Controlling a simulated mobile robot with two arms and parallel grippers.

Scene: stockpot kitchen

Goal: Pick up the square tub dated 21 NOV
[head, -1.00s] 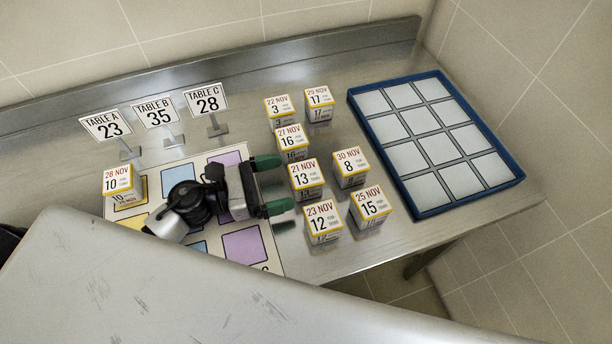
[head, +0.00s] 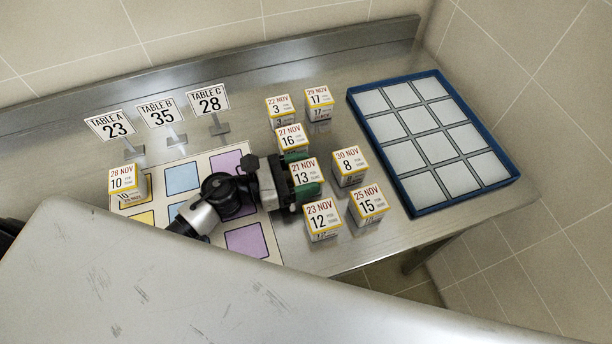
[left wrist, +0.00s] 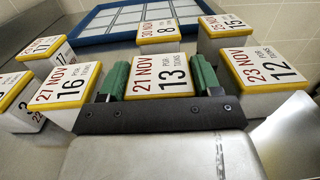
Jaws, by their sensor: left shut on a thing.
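The square tub dated 21 NOV (head: 304,172) is white with a yellow-edged lid marked 13, and it stands on the steel table in the middle of the group of tubs. It also shows between the fingers in the left wrist view (left wrist: 160,74). My left gripper (head: 302,173) is shut on this tub, with one green finger on each side of it. In the left wrist view the green fingers (left wrist: 160,80) press against its two sides. The tub's lower part is hidden by the gripper. My right gripper is not in view.
The 27 NOV tub (head: 292,139) and the 23 NOV tub (head: 321,219) stand close on either side. The 30 NOV tub (head: 350,165) and 25 NOV tub (head: 367,205) stand to the right. A blue-rimmed tray (head: 407,201) lies beyond. Table signs (head: 160,113) stand at the back left.

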